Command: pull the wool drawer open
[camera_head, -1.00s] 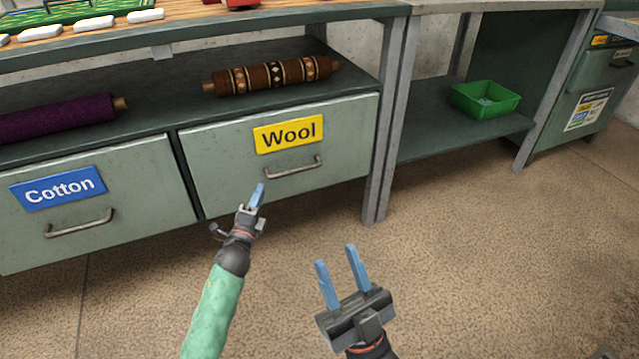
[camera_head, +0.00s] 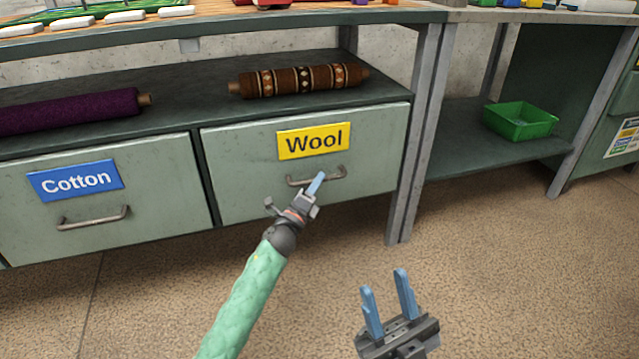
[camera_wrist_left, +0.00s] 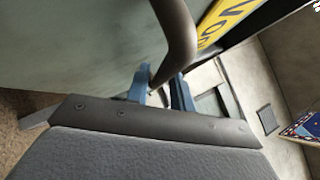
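The wool drawer (camera_head: 375,155) is a grey-green front with a yellow Wool label (camera_head: 314,141) and a metal bar handle (camera_head: 336,173). It sits closed in the bench. My left gripper (camera_head: 316,184) is at this handle. In the left wrist view, the handle (camera_wrist_left: 179,35) runs down between the blue fingers (camera_wrist_left: 160,90), which are close on both sides of it; the gripper looks shut on the handle. The exact contact is partly hidden. My right gripper (camera_head: 388,305) is open and empty, low above the floor.
A Cotton drawer (camera_head: 150,180) is to the left. A purple roll (camera_head: 70,111) and a patterned brown roll (camera_head: 300,80) lie on the shelf above. A bench leg (camera_head: 412,150) stands right of the wool drawer. A green bin (camera_head: 520,122) is further right. The floor in front is clear.

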